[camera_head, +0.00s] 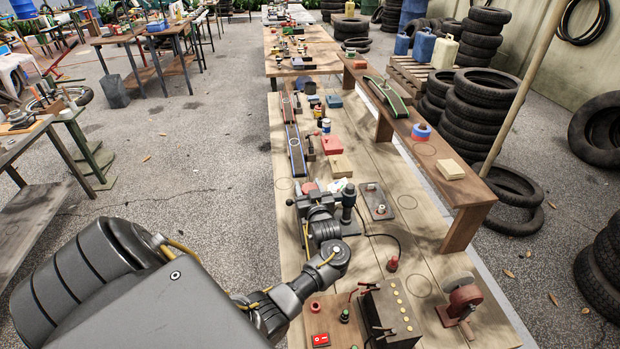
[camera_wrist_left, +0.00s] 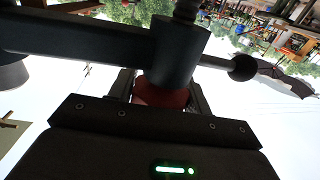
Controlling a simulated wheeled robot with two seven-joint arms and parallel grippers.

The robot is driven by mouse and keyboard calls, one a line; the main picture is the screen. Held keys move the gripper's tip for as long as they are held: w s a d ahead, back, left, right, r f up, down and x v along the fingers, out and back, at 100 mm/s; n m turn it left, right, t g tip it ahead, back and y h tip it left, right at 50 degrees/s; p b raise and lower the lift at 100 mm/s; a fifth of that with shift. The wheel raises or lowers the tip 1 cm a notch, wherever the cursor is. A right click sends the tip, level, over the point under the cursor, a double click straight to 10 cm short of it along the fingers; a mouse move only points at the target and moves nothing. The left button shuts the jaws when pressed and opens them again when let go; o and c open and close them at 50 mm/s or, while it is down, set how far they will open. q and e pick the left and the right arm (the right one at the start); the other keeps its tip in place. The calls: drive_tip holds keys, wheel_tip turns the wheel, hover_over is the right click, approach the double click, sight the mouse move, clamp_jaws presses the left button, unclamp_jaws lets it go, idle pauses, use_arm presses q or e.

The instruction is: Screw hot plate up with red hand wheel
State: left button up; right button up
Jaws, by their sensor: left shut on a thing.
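My left gripper (camera_head: 318,212) is at the dark grey clamp press (camera_head: 348,206) on the long wooden bench. In the left wrist view my left gripper (camera_wrist_left: 160,98) is shut on a red round part, the red hand wheel (camera_wrist_left: 160,93), between its fingers. A dark grey cylinder (camera_wrist_left: 178,52) of the press adjoins the wheel, and a dark bar runs left from it. A thin rod with a black ball knob (camera_wrist_left: 243,67) sticks out to the right. My gripper and wrist hide much of the press in the head view. I cannot make out the hot plate. My right gripper is not in view.
Beside the press lies a small plate with knobs (camera_head: 377,203). A battery-like box with leads (camera_head: 390,318) and a red grinder-like tool (camera_head: 463,300) stand nearer. A raised wooden shelf (camera_head: 462,188) runs along the right. Bare bench shows right of the press.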

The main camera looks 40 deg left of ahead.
use_arm(q)
drive_tip(key=n+g+y+b, duration=0.1)
drive_tip(key=n+g+b, duration=0.1)
drive_tip(key=g+b, duration=0.1)
drive_tip(key=n+g+y+b, duration=0.1)
drive_tip(key=n+g+b, duration=0.1)
drive_tip(key=g+b, duration=0.1)
drive_tip(key=s+n+g+y+b, duration=0.1)
drive_tip(key=n+g+b, duration=0.1)
drive_tip(key=g+b, duration=0.2)
drive_tip(key=shift+a+f+n+b, duration=0.2)
drive_tip(key=shift+n+b, duration=0.2)
drive_tip(key=shift+b, duration=0.25)
drive_tip(key=shift+r+n+g+b, duration=0.25)
drive_tip(key=shift+n+g+b, duration=0.15)
drive_tip(key=shift+g+b, duration=0.3)
drive_tip(key=shift+r, duration=0.1)
drive_tip(key=o, duration=1)
drive_tip(key=shift+s+a, duration=0.1)
drive_tip(key=shift+w+d+b, duration=0.15)
drive_tip(key=shift+w+d, duration=0.05)
drive_tip(key=shift+d, duration=1.7)
drive_tip(key=shift+w+d+b, duration=0.15)
drive_tip(key=shift+w+d, duration=0.05)
drive_tip(key=shift+d, duration=1.65)
